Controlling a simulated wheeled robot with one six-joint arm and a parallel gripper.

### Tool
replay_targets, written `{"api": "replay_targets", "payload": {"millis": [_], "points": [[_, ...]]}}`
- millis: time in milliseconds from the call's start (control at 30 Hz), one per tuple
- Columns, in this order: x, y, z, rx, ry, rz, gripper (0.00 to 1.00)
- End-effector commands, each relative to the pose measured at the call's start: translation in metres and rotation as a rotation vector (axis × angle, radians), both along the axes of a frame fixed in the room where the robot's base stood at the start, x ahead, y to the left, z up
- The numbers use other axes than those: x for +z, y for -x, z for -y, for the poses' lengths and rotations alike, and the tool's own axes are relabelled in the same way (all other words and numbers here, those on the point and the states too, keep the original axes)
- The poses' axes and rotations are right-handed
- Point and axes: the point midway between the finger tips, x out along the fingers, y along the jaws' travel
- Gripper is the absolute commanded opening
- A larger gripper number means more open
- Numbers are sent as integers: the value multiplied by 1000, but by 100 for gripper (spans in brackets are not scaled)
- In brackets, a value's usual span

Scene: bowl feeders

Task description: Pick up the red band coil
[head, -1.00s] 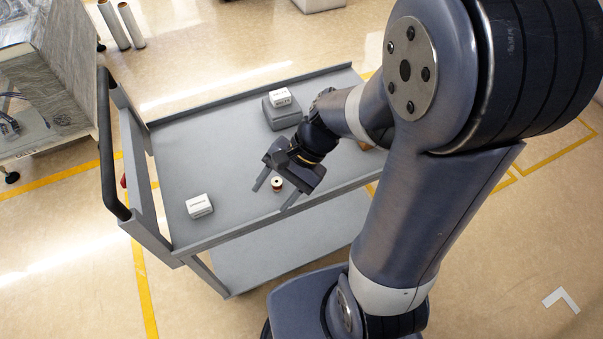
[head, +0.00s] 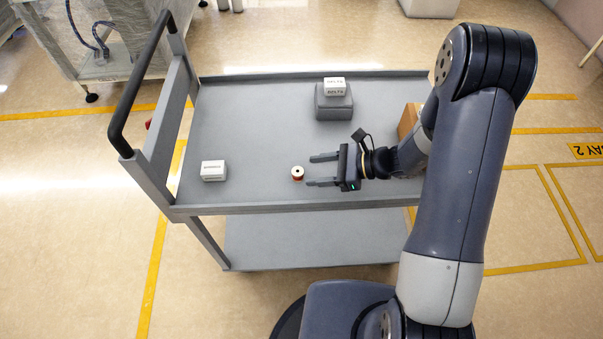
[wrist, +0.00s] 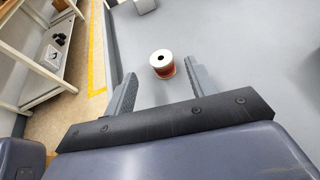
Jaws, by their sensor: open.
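The red band coil (head: 297,173) is a small spool with a white top and a dark centre hole. It stands upright on the grey cart's top shelf (head: 255,130), near the front edge. My gripper (head: 315,170) is open and points left, with its fingertips just to the right of the coil. In the wrist view the coil (wrist: 162,63) shows red winding below its white top. There it lies beyond and between the two fingers (wrist: 160,82), with nothing between them.
A white box (head: 213,170) lies on the shelf to the left. Another white box (head: 334,87) sits on a grey block (head: 333,106) at the back. A brown box (head: 409,121) stands at the right behind my arm. The cart's dark handle (head: 140,85) rises at the left.

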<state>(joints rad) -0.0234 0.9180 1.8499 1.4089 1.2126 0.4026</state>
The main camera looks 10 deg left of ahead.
Motion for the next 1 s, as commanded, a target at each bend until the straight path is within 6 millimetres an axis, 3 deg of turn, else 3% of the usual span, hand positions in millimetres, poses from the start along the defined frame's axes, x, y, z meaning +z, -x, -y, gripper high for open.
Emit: {"api": "replay_targets", "payload": {"millis": [600, 900, 1000], "points": [[-27, 1, -63, 3, 1, 1, 54], [-30, 1, -68, 1, 1, 3, 54], [-29, 1, -68, 1, 1, 3, 46]]}}
